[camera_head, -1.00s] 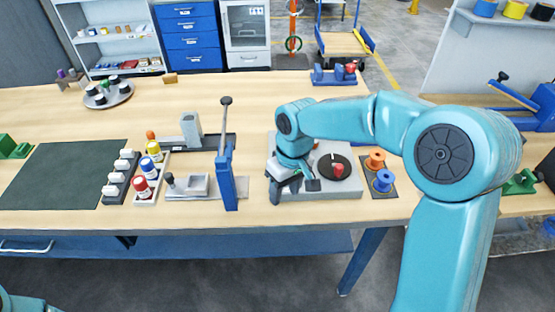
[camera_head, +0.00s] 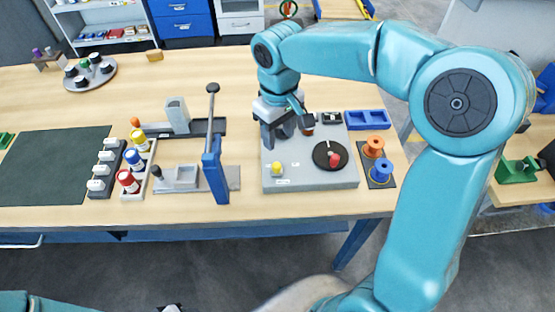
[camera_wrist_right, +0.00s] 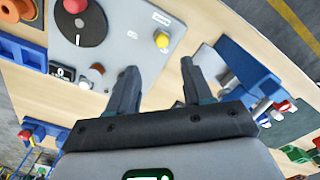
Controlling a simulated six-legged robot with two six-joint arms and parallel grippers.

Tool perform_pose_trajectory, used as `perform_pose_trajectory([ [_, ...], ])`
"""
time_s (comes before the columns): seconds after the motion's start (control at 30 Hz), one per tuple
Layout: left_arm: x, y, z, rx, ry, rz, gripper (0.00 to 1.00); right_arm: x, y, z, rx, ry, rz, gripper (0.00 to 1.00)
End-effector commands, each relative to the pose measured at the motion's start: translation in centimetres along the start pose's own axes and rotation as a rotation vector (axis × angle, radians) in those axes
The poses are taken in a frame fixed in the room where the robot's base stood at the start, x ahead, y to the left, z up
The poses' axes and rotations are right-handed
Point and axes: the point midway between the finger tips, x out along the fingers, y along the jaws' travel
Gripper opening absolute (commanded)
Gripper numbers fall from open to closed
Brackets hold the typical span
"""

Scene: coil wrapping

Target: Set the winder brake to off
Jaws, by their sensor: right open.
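The winder is a grey box (camera_head: 310,178) with a black disc (camera_head: 321,148) that carries a red knob (camera_head: 334,160). A yellow knob (camera_head: 277,168) stands at its front left, beside a small label. A reddish-brown knob (camera_head: 308,119) sits at its back edge. I cannot tell which control is the brake. My right gripper (camera_head: 284,128) is over the back left of the box, open and empty. In the right wrist view, its fingers (camera_wrist_right: 158,68) point toward the yellow knob (camera_wrist_right: 162,40), apart from it; the salmon knob (camera_wrist_right: 96,72) is left of them. My left gripper is out of view.
A blue lever post (camera_head: 214,170) stands left of the winder. Orange and blue spools (camera_head: 380,170) stand to its right, and a blue tray (camera_head: 366,120) is behind them. A bottle rack (camera_head: 135,180) and dark mat (camera_head: 50,165) are further left.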

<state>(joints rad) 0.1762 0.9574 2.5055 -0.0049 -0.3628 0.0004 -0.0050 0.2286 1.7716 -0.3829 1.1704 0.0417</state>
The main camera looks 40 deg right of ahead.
Motion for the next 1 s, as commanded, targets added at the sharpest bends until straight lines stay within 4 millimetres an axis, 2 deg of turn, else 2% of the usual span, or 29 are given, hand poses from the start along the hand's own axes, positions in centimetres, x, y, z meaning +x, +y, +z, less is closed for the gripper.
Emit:
perform_pose_trajectory([
  [0.03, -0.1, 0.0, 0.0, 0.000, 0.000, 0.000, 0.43, 1.4, 0.0, 0.2, 0.000, -0.007, -0.002, 0.50],
  [0.3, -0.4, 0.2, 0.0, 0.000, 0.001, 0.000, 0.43, 7.7, -0.1, 0.1, -0.003, -0.006, -0.002, 0.50],
  [0.5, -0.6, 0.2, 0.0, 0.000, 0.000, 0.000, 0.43, 10.9, 0.1, -0.1, -0.004, -0.004, -0.001, 0.50],
  [0.67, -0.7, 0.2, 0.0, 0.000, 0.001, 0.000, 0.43, 11.9, 0.1, -0.2, -0.005, -0.002, -0.001, 0.50],
  [0.93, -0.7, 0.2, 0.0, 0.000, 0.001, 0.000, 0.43, 12.0, 0.1, -0.3, -0.005, 0.000, -0.001, 0.50],
  [1.0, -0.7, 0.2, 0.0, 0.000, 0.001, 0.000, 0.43, 12.0, 0.1, -0.2, -0.005, 0.000, -0.001, 0.28],
])
